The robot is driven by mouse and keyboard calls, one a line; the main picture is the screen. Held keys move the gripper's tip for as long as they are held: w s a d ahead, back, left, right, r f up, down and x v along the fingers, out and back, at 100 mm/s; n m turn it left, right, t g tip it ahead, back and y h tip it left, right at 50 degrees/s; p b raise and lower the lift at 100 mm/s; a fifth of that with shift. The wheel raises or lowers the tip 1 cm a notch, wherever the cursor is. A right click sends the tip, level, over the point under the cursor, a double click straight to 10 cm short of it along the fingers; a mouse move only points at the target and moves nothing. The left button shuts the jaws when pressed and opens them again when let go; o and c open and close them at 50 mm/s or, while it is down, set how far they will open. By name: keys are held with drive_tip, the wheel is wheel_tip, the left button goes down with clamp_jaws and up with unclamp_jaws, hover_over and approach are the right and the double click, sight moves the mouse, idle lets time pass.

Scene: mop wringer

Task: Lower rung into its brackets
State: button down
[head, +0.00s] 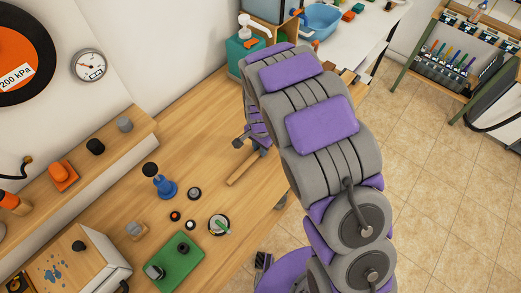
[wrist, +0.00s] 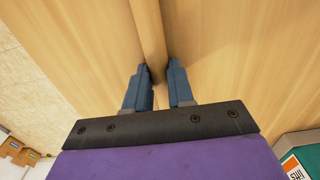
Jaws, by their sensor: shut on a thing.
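The rung is a plain wooden rod (head: 243,168) that shows beside my gripper over the wooden bench in the head view. In the wrist view the rung (wrist: 149,40) runs up the picture from between the blue fingers. My gripper (wrist: 158,72) is shut on it. In the head view my gripper (head: 252,145) is partly hidden by my own arm. I cannot make out the brackets in either view. I cannot tell whether the rung touches the bench.
The bench (head: 190,125) holds a blue plunger-like piece (head: 162,184), small dark rings, a round dial with a green pointer (head: 219,224) and a green block (head: 174,262). A teal pump bottle (head: 243,47) stands at the far end. Tiled floor (head: 430,150) lies to the right.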

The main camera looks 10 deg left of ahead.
idle(0.4)
wheel_tip(320, 180, up, 10)
drive_tip(key=p, duration=0.1)
drive_tip(key=shift+p, duration=0.4)
drive_tip(key=c, duration=1.5)
unclamp_jaws()
clamp_jaws()
